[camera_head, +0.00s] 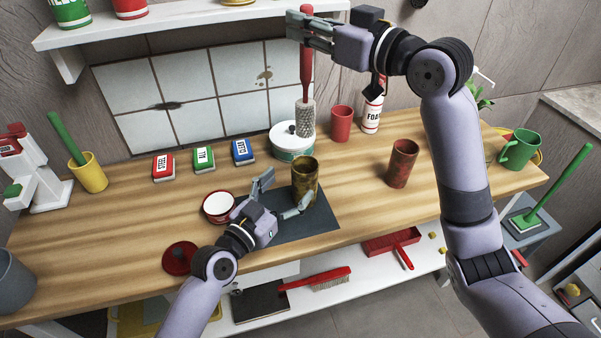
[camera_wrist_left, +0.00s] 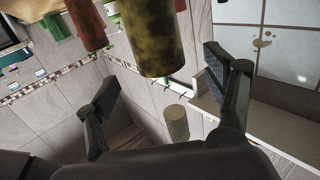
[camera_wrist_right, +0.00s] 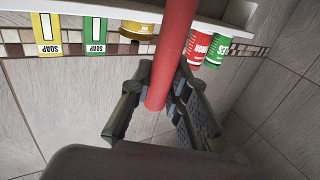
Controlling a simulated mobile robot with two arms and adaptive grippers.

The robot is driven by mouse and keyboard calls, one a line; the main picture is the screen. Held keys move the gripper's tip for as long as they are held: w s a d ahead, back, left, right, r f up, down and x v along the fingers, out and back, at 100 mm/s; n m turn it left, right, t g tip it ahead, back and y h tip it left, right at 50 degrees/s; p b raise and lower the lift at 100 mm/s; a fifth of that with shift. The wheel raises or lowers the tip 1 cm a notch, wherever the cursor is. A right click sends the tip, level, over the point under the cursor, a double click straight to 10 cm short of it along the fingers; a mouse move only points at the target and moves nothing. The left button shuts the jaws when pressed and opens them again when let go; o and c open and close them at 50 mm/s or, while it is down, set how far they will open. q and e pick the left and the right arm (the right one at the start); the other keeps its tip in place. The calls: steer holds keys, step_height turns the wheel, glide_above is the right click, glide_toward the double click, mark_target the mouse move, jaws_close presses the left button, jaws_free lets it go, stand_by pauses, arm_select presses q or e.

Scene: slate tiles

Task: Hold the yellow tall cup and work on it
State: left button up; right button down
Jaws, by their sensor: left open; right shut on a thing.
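The yellow tall cup (camera_head: 304,180), stained with dark brown patches, stands upright on the dark mat (camera_head: 295,228). It also shows in the left wrist view (camera_wrist_left: 152,35). My left gripper (camera_head: 286,194) is open at the cup's left side, its fingers spread toward it; in the left wrist view the cup lies beyond and between the fingertips (camera_wrist_left: 165,92). My right gripper (camera_head: 303,28) is shut on the red handle of a brush (camera_head: 306,75), held high with its grey bristle head hanging down. The right wrist view shows the handle (camera_wrist_right: 172,60) between the fingers.
A stained red cup (camera_head: 402,165) stands right of the mat. Behind are a white lidded pot (camera_head: 292,153), a plain red cup (camera_head: 341,123) and a foam bottle (camera_head: 372,117). A white-and-red bowl (camera_head: 219,207) and red lid (camera_head: 180,257) lie left, near my left arm. Sponges lie behind them.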

mark_target(298, 177)
arm_select(q)
steer(key=x, duration=0.7)
steer(key=shift+d, duration=0.15)
